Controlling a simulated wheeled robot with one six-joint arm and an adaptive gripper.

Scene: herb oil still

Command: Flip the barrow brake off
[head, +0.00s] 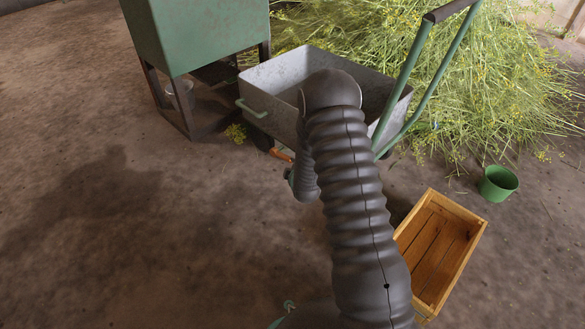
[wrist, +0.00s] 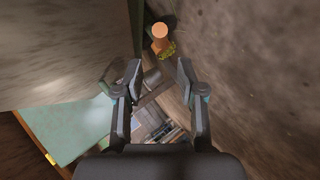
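The grey metal barrow (head: 265,85) with green handles (head: 403,75) stands behind my arm in the head view. A small orange piece (head: 281,154), which looks like the brake lever, sticks out low at its near side. In the wrist view an orange knob-like end (wrist: 159,31) shows at the top middle, beyond my fingertips. I cannot tell the lever's exact position. My gripper (wrist: 159,74) is open and empty, its two fingers apart and not touching the orange end. In the head view my arm hides most of the gripper and part of the barrow.
A green box on a dark stand (head: 205,35) is at the back left. A heap of cut herbs (head: 480,90) lies behind the barrow. A wooden crate (head: 440,250) and a green bucket (head: 497,183) are on the right. The floor on the left is clear.

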